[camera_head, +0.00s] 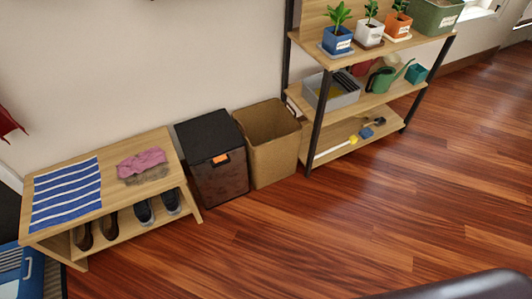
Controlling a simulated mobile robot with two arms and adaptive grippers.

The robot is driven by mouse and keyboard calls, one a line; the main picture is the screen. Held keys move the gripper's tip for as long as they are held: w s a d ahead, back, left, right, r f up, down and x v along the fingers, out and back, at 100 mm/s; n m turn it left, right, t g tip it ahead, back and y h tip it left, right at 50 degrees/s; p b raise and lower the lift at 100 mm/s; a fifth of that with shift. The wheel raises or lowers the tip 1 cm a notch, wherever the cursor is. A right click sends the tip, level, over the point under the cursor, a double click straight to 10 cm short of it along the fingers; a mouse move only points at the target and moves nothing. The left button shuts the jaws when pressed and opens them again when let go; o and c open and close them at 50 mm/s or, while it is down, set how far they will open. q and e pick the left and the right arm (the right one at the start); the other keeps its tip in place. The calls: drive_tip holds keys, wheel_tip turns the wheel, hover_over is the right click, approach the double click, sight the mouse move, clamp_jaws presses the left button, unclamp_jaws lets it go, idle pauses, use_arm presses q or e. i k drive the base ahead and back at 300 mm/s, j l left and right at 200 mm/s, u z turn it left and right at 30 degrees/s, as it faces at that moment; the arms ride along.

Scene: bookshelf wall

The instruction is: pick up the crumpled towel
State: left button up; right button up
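A crumpled pink towel (141,160) lies on the top of the wooden shoe bench (110,202) at the left. A brownish, ragged-looking patch (147,176) lies along its front side; I cannot tell whether this is part of the towel or a separate thing. A flat blue and white striped cloth (66,192) lies to its left on the same bench top. Neither of my grippers is in view.
Shoes (145,212) stand on the bench's lower shelf. A black bin (215,160) and a brown basket (270,146) stand right of the bench. A plant shelf (310,126) stands farther right. Wooden floor (330,235) is clear in front; something dark fills the bottom right corner.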

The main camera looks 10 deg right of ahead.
sight(151, 157)
drive_tip(key=i+j+z, duration=0.25)
drive_tip(key=j, duration=0.95)
drive_tip(key=j+z, duration=0.2)
drive_tip(key=j, duration=1)
